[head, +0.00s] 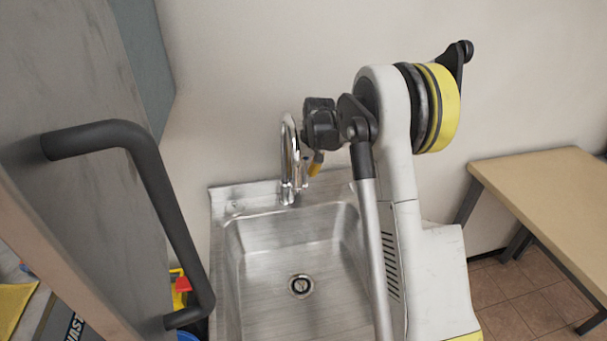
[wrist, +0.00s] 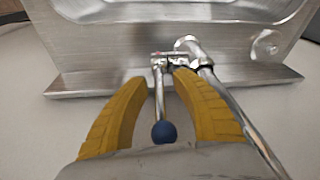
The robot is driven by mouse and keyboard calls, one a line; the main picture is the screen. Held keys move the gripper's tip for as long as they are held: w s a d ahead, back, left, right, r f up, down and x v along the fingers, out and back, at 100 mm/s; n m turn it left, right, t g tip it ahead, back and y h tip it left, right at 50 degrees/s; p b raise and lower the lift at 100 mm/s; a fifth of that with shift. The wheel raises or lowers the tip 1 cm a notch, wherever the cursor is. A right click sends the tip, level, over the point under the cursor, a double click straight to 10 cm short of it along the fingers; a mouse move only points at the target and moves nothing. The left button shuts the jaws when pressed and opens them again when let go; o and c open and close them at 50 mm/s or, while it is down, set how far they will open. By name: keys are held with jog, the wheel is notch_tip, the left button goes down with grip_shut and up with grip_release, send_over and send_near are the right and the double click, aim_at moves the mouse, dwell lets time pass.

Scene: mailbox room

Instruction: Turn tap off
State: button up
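The chrome tap (head: 289,160) stands at the back edge of the steel sink (head: 235,255), with a tall curved spout. No water stream is visible. My gripper (head: 316,166) is just right of the tap; mostly one yellow finger shows in the head view. In the wrist view, my gripper (wrist: 158,80) is open, with its two yellow fingers apart. The tap's thin lever (wrist: 159,90), with a dark blue ball end (wrist: 164,132), lies between the fingers. I see no clear contact on either side. The chrome spout (wrist: 235,120) passes behind the right finger.
A grey door or panel with a black handle (head: 160,185) stands close at the left. A wooden table (head: 550,200) is at the right. The wall is right behind the sink. The basin around the drain (head: 300,286) is empty.

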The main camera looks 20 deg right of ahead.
jog(key=v, duration=1.2)
dwell(0.3)
